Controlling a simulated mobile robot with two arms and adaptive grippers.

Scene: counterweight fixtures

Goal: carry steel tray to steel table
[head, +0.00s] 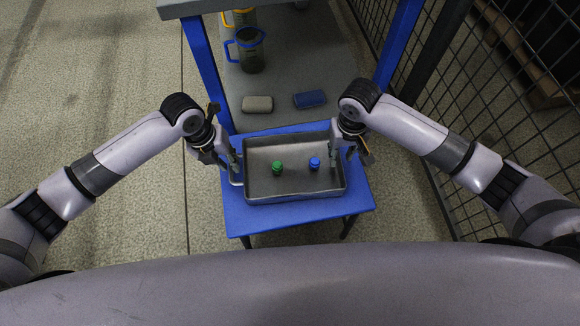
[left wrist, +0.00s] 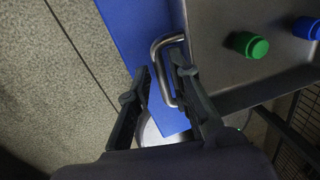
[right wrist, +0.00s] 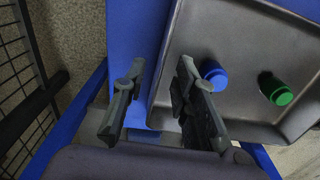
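The steel tray (head: 294,193) rests on a small blue table (head: 285,215). A green capped piece (head: 277,168) and a blue capped piece (head: 315,163) stand inside it. My left gripper (head: 234,166) is at the tray's left end. In the left wrist view its open fingers (left wrist: 160,75) are on either side of the tray's handle (left wrist: 153,60), with a gap visible. My right gripper (head: 340,155) is at the right end. Its fingers (right wrist: 160,75) are apart near the tray wall; the right handle is hidden. I cannot tell which surface is the steel table.
Behind the blue table is a grey surface (head: 285,75) between blue posts. It holds a blue-handled jug (head: 251,52), a yellow-handled jug (head: 240,17), a beige block (head: 257,103) and a blue block (head: 310,99). Wire fencing (head: 480,130) runs along the right. Floor at left is clear.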

